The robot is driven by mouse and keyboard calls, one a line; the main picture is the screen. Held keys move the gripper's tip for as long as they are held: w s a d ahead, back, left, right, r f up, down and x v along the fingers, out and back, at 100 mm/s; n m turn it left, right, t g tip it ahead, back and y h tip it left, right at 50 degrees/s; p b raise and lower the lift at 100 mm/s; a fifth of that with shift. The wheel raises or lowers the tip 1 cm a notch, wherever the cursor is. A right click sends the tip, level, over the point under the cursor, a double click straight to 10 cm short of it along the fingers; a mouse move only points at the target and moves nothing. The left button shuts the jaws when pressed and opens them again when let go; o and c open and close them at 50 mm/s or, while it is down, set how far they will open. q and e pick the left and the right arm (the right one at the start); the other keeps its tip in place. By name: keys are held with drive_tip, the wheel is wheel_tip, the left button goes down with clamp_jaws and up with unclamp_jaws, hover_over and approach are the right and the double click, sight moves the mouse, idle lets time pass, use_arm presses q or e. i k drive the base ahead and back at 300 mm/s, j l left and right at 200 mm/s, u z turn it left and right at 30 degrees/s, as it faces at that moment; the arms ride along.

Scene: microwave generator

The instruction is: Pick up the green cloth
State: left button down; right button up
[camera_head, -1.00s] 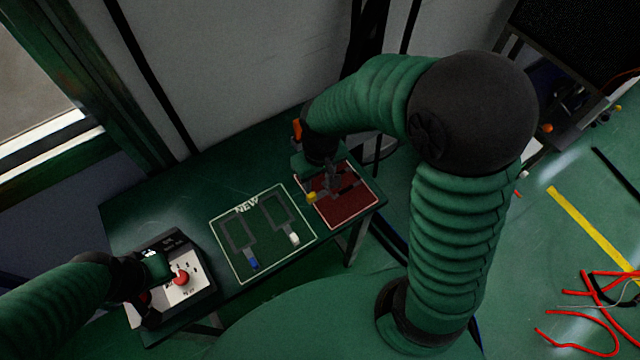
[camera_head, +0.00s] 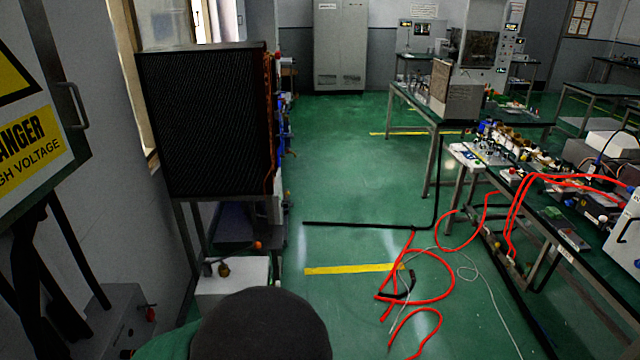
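No green cloth can be made out in the head view. Neither gripper is in view.
A black finned unit (camera_head: 205,125) stands on a metal frame at the left, beside a danger-sign cabinet (camera_head: 75,150). Red cables (camera_head: 432,275) and a black bar (camera_head: 360,225) lie on the green floor. Crowded workbenches (camera_head: 540,200) line the right. The middle floor (camera_head: 345,150) is clear.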

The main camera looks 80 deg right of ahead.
sight(553, 212)
drive_tip(key=z, duration=4.15)
drive_tip(key=i+j, duration=0.25)
drive_tip(key=i, duration=0.55)
drive_tip(key=i+j, duration=0.2)
drive_tip(key=i, duration=0.6)
drive_tip(key=i+j+u, duration=0.1)
drive_tip(key=i+j, duration=0.15)
drive_tip(key=i, duration=0.6)
drive_tip(key=i+j, duration=0.15)
drive_tip(key=i, duration=0.65)
drive_tip(key=i+j+u, duration=0.1)
drive_tip(key=i, duration=0.7)
